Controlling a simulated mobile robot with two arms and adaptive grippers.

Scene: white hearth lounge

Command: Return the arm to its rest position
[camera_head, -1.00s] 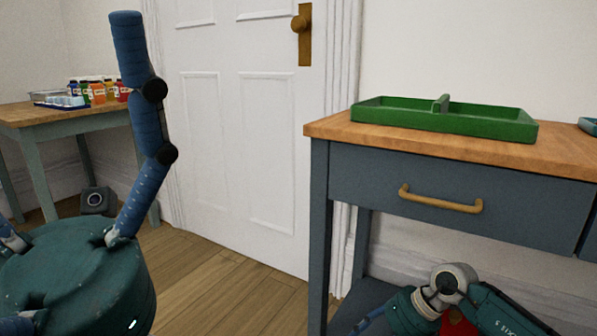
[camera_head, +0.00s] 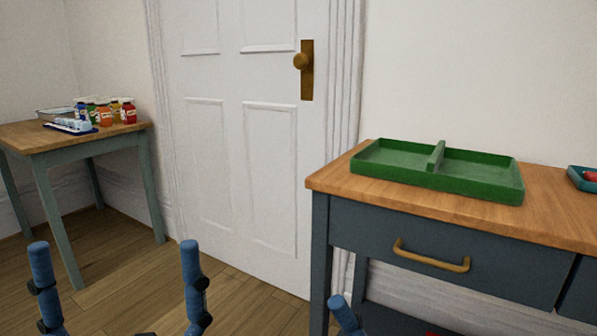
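My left gripper (camera_head: 114,250) is low in the left part of the head view. Its two blue fingers point up and stand wide apart, with nothing between them but floor behind. One blue finger of my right gripper (camera_head: 343,314) shows at the bottom edge, in front of the dark blue table's (camera_head: 320,240) leg. The rest of the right gripper is out of frame, so its opening does not show.
A green two-part tray (camera_head: 470,188) lies empty on the table's wooden top. A teal tray (camera_head: 580,180) with something red is cut off at right. Several small bottles (camera_head: 104,115) stand on a side table (camera_head: 45,140) at left. A white door (camera_head: 225,130) is behind.

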